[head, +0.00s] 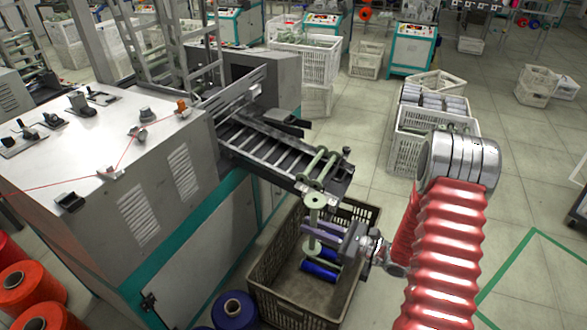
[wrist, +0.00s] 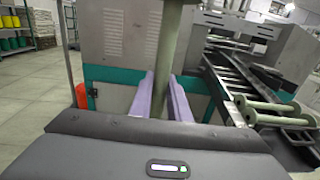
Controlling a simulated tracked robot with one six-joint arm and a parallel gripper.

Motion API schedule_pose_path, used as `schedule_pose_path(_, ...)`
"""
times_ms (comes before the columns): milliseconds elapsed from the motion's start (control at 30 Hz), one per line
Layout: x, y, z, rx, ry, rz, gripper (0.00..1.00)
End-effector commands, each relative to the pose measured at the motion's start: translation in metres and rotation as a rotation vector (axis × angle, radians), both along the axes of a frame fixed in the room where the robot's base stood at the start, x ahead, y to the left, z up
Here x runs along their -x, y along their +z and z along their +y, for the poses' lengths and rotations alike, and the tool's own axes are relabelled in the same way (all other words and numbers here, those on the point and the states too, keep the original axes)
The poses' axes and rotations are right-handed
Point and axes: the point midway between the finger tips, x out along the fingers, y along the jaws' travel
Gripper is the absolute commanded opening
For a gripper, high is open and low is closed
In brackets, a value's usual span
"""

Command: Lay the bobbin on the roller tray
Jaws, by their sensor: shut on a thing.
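My gripper (head: 318,232) has two purple fingers shut on the shaft of a grey-green bobbin (head: 315,203). The bobbin stands upright in the grip, its upper flange just in front of and below the end of the roller tray (head: 262,148). Its lower part is partly hidden by the fingers. In the wrist view the bobbin's shaft (wrist: 164,65) rises between the fingertips (wrist: 164,95). The tray (wrist: 228,88) runs from the machine at the right there.
A brown crate (head: 292,312) stands on the floor beneath my gripper, with blue-wound bobbins (head: 320,270) in it. The grey and teal machine (head: 185,260) is at the left. White crates (head: 410,155) stand behind, right of the tray. Floor at the right is open.

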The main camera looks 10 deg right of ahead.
Motion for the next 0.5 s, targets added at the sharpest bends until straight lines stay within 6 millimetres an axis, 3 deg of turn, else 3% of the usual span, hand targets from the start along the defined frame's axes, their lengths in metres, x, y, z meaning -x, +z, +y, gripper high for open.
schedule_pose_path(500,-0.0021,0.0022,0.0031,-0.015,-0.062,-0.002,0.0)
